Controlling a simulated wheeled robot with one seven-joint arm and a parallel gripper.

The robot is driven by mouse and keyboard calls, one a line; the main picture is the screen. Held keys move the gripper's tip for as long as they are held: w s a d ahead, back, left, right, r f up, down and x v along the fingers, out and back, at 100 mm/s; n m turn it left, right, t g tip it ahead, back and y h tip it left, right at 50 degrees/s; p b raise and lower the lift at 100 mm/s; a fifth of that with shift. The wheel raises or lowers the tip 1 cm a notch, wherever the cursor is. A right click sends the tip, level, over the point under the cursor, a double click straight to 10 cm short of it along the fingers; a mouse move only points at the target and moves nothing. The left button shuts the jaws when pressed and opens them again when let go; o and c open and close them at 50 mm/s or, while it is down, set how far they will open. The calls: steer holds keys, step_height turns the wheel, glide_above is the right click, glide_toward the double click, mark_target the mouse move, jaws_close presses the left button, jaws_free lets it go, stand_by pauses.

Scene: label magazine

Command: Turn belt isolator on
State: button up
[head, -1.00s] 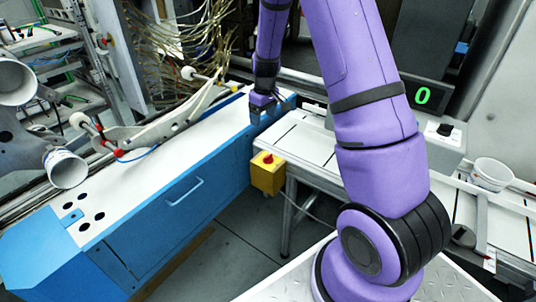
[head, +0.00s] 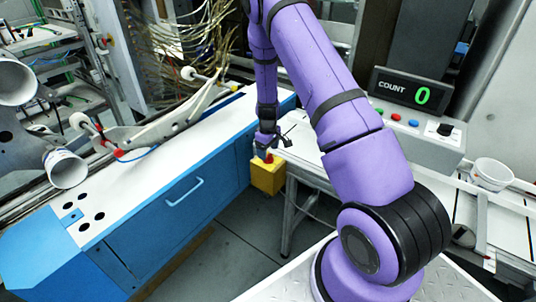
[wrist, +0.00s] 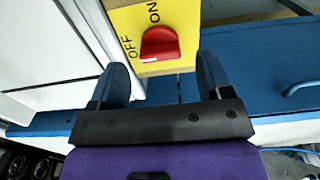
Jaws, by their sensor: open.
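The belt isolator is a yellow box (head: 268,179) at the end of the blue cabinet in the head view. In the wrist view its yellow face (wrist: 121,22) carries the labels OFF and ON, with a red knob (wrist: 160,43) beside them. The knob's broad bar lies across the picture, its left end towards OFF; its exact setting is hard to tell. My gripper (head: 268,147) is just above the box. In the wrist view my gripper (wrist: 163,68) is open, its two blue fingers spread with the knob ahead, roughly centred between them. I see no contact.
The blue cabinet (head: 165,225) with a white top runs along the left. A white conveyor table (head: 312,165) stands right of the box. A count display (head: 402,90) reads 0 above a button panel (head: 425,128). A white cup (head: 491,174) stands at the right.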

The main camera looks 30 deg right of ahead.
mark_target(268, 158)
steer(key=shift+f, duration=1.15)
steer(key=c, duration=0.9)
